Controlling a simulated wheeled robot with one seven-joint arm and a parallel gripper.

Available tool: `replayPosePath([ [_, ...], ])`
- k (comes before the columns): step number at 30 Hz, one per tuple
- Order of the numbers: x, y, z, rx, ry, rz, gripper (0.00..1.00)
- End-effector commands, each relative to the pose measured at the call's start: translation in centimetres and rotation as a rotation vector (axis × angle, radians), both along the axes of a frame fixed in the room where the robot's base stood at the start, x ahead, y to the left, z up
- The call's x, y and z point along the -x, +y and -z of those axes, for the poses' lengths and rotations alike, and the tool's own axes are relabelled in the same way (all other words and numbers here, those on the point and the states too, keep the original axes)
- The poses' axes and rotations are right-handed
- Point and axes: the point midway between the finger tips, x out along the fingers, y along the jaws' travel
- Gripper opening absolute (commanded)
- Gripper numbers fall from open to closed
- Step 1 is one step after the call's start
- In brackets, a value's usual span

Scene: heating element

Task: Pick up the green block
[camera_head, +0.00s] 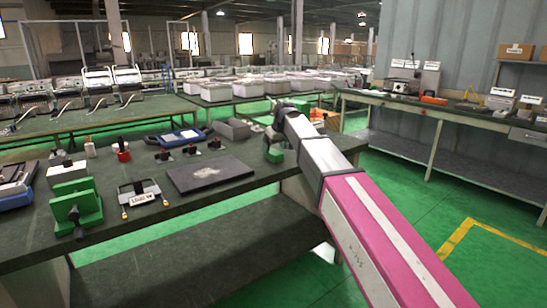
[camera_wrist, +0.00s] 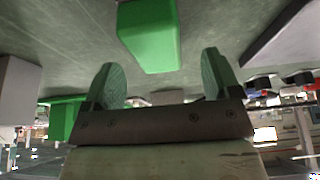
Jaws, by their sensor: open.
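The green block (camera_wrist: 148,36) lies on the dark table top and shows large at the top middle of the wrist view. In the head view a small green shape (camera_head: 273,153) at the table's right end, beside the end of my arm, looks like the same block. My gripper (camera_wrist: 162,82) is open, its two greenish fingers apart with nothing between them. The block is ahead of the fingertips, roughly in line with the gap and a little left of its middle. In the head view my arm hides most of the gripper.
A grey open bin (camera_head: 233,129) stands close to the arm's end. A dark flat plate (camera_head: 210,173), a green vise-like fixture (camera_head: 78,205) and a blue-framed device (camera_head: 178,138) are on the same table (camera_head: 150,222). A pale box (camera_wrist: 17,90) shows left in the wrist view.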

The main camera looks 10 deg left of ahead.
Motion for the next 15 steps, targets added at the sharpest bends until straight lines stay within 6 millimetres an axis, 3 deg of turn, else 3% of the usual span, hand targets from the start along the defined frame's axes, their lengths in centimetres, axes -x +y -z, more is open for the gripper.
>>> replayPosePath([
  [7, -1.0, 0.6, 3.1, 0.0, 0.001, 0.0, 0.83],
  [15, -1.1, 0.7, 3.4, 0.0, 0.0, 0.0, 0.8],
])
